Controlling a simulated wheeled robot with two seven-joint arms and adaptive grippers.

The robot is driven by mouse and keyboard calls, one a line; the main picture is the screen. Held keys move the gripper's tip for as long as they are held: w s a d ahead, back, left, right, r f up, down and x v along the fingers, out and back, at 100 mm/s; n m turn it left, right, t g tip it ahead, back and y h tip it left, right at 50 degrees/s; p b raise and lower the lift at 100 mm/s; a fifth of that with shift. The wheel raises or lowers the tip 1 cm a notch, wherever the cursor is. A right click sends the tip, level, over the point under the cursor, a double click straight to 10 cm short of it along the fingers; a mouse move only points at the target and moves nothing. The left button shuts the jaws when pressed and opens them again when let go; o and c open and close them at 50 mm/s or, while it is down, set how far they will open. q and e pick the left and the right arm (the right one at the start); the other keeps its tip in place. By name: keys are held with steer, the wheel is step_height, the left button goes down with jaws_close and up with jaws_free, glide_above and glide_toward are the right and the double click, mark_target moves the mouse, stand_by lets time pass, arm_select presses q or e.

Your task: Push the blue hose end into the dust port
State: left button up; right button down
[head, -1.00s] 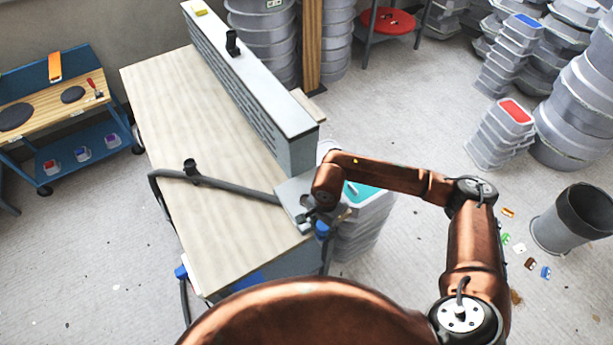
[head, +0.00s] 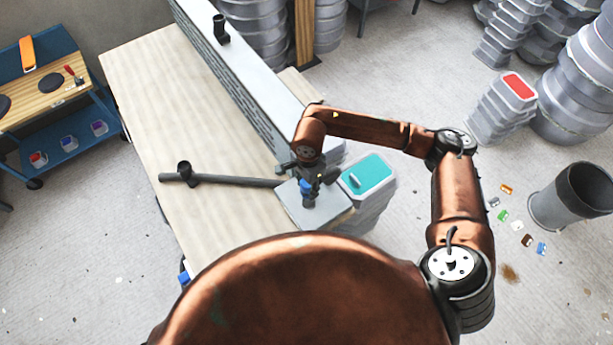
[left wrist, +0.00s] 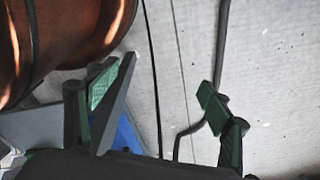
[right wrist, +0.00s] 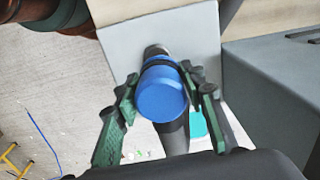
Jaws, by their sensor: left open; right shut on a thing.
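The blue hose end (right wrist: 162,92) is between the fingers of my right gripper (right wrist: 160,88), which is shut on it. Its dark hose (right wrist: 176,138) runs down below it. In the head view the right gripper (head: 310,180) holds the blue end (head: 306,187) over the pale grey plate (head: 315,212) at the bench corner. A short grey round stub (right wrist: 156,50) shows just beyond the blue end and may be the dust port. I cannot tell whether they touch. My left gripper (left wrist: 158,100) is open and empty above the floor, outside the head view.
A dark pipe (head: 232,181) with an upright stub (head: 185,169) lies on the wooden bench (head: 150,100). A long grey slatted cabinet (head: 262,100) stands along its back. A teal-lidded stack (head: 368,174) is close right of the plate. A grey bin (head: 570,200) stands at right.

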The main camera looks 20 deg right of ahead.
mark_target(308, 196)
steer(key=shift+s+d+r, duration=0.15)
steer(key=shift+s+d, duration=0.05)
steer(key=shift+s, duration=0.25)
steer(key=shift+w, duration=0.1)
steer(key=shift+w+f, duration=0.1)
steer(key=shift+f, duration=0.1)
steer(key=shift+f+b, duration=0.65)
steer(key=shift+f, duration=0.85)
steer(key=shift+f+b, duration=0.3)
steer(key=shift+f, duration=0.95)
arm_select(q)
steer(key=s+f, duration=0.2)
steer(key=s, duration=0.1)
steer(key=shift+f, duration=0.2)
steer(key=shift+w, duration=0.35)
steer(key=shift+s+f+b, duration=0.1)
steer(key=shift+f+b, duration=0.25)
steer(key=shift+b, duration=0.2)
arm_select(e)
steer(key=shift+a, duration=0.1)
